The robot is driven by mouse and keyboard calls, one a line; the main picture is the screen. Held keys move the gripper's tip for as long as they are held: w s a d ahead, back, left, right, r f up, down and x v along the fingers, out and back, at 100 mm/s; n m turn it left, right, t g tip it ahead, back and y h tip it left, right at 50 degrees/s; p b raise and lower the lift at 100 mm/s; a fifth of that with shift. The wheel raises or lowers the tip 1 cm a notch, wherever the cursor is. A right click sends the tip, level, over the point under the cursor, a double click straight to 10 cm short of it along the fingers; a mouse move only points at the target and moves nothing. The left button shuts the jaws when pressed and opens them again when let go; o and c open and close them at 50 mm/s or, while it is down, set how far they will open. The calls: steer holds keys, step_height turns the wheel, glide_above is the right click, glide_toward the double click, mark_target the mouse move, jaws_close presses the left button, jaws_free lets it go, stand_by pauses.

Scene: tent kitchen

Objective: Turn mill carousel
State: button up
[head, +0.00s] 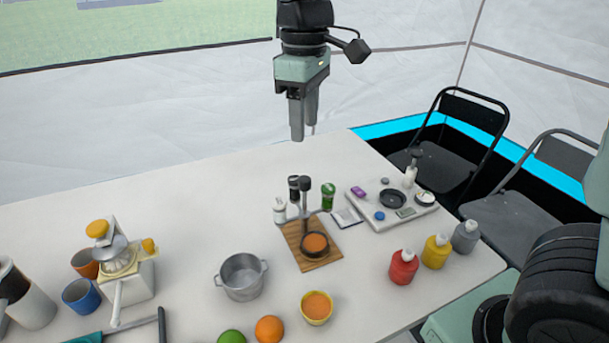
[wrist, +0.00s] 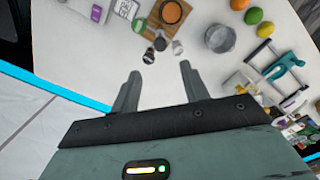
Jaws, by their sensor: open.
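The mill carousel (head: 305,198) stands on the table, a dark central post with mills around it. I see a white mill (head: 280,210), a black mill (head: 294,188) and a green mill (head: 327,197). In the wrist view the carousel's black mill (wrist: 159,43) and white mill (wrist: 178,47) show just beyond the fingers. My gripper (head: 303,132) hangs above and behind the carousel, pointing down, apart from it. In the wrist view my gripper (wrist: 161,71) has its fingers spread with nothing between them.
A wooden board (head: 305,261) with a small dark pan lies in front of the carousel. A metal pot (head: 242,276) stands to the left. A white tray (head: 376,219) with small items is to the right, near several bottles (head: 437,251). The table behind the carousel is clear.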

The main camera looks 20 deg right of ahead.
mark_target(304, 178)
step_height(304, 178, down, 12)
steer(key=shift+r+b, duration=0.15)
steer(key=shift+b, duration=0.35)
jaws_close()
